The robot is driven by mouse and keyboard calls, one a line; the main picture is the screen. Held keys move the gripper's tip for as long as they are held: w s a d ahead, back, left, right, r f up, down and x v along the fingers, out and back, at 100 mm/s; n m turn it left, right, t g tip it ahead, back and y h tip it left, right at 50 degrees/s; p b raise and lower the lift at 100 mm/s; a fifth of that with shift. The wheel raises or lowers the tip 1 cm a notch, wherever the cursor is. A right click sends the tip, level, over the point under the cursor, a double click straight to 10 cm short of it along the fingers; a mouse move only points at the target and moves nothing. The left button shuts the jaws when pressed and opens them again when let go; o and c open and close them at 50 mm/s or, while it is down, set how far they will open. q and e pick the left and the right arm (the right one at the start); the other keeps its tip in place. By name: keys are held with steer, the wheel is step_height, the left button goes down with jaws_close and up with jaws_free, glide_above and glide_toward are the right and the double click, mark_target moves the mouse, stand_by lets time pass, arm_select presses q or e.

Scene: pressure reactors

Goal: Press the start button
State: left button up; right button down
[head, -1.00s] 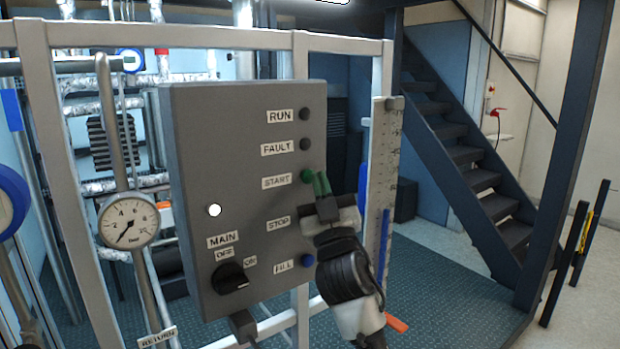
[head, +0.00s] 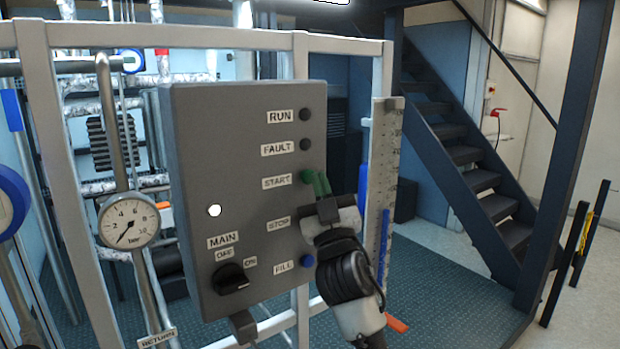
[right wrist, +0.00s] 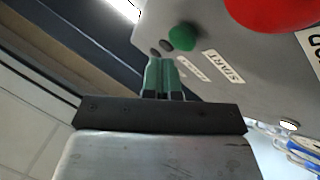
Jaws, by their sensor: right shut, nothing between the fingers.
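The green start button (head: 307,177) sits on the right side of the grey control box (head: 190,150), beside the START label (head: 277,182). It also shows in the right wrist view (right wrist: 182,37). My right gripper (head: 319,175) is shut and empty, its green fingertips right by the button in the head view. In the right wrist view the fingertips (right wrist: 163,60) point toward the box and lie just below and left of the button; I cannot tell whether they touch it. The stop button is hidden behind my gripper in the head view. My left gripper is not in view.
The red stop button (right wrist: 270,8) is close by in the right wrist view. A blue fill button (head: 307,261), dark RUN (head: 305,115) and FAULT (head: 305,145) lamps and a black main switch (head: 230,278) share the box. A pressure gauge (head: 129,220) stands left.

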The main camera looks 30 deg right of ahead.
stand_by(0.7)
steer(key=shift+w, duration=0.45)
steer(key=shift+w+b, duration=0.4)
steer(key=shift+w, duration=0.05)
stand_by(0.5)
steer(key=shift+s, duration=0.2)
steer(key=shift+s+p, duration=0.3)
steer(key=shift+s, duration=0.4)
steer(key=shift+s, duration=0.1)
steer(key=s, duration=0.2)
steer(key=s+p, duration=0.1)
steer(key=s, duration=0.1)
steer(key=shift+s+d, duration=0.2)
steer(key=shift+s, duration=0.2)
